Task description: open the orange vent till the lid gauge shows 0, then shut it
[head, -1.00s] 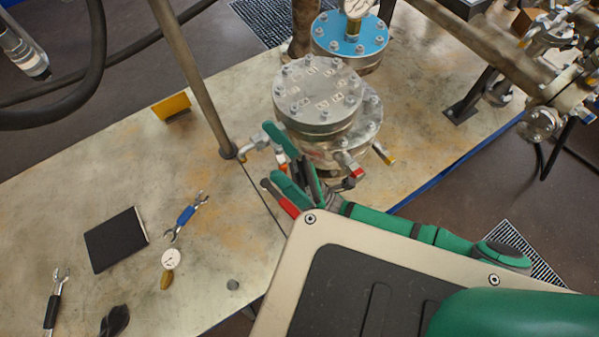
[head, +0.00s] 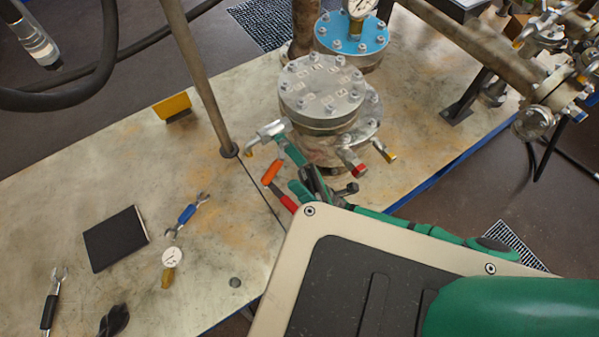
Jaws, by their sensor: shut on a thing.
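The vessel (head: 322,88) has a round bolted grey lid and stands near the middle of the table. An orange handle (head: 271,173), apparently the vent's, shows at its lower left beside my green fingers. My gripper (head: 288,168) is shut at the handle; the exact contact is partly hidden. A red part (head: 288,204) lies just below the orange one. The gauge (head: 361,6) stands on a blue lid (head: 351,36) behind the vessel. Its dial is cut by the top edge and its reading is too small to tell.
A post (head: 205,85) rises left of the vessel. Red-tipped (head: 361,168) and yellow-tipped (head: 390,156) fittings stick out at its right. A black notebook (head: 116,238), a blue-handled wrench (head: 186,214) and a loose gauge (head: 172,257) lie on the left, with bare table between.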

